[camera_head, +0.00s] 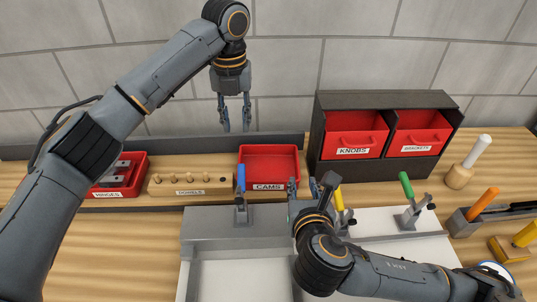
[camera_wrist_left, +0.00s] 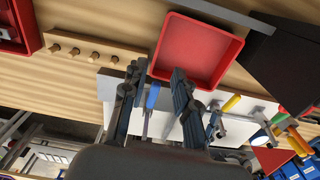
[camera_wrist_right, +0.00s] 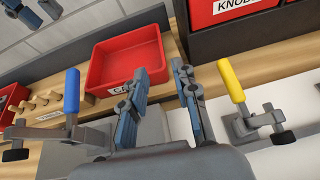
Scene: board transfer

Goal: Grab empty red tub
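The empty red tub labelled CAMS (camera_head: 269,165) sits on the wooden bench against the back, left of the drawer cabinet. It shows empty in the left wrist view (camera_wrist_left: 197,50) and in the right wrist view (camera_wrist_right: 128,58). My left gripper (camera_head: 236,128) is open and empty, pointing down, above and slightly left of the tub. My right gripper (camera_head: 303,188) is low, in front of and to the right of the tub; the right wrist view shows its fingers (camera_wrist_right: 164,85) apart with nothing between them.
A red tub labelled HINGES (camera_head: 124,176) with metal parts and a wooden dowel block (camera_head: 190,183) stand left. A dark cabinet (camera_head: 386,101) with red drawers stands right. Toggle clamps with blue (camera_head: 241,178), yellow (camera_head: 339,199) and green (camera_head: 406,185) handles stand in front.

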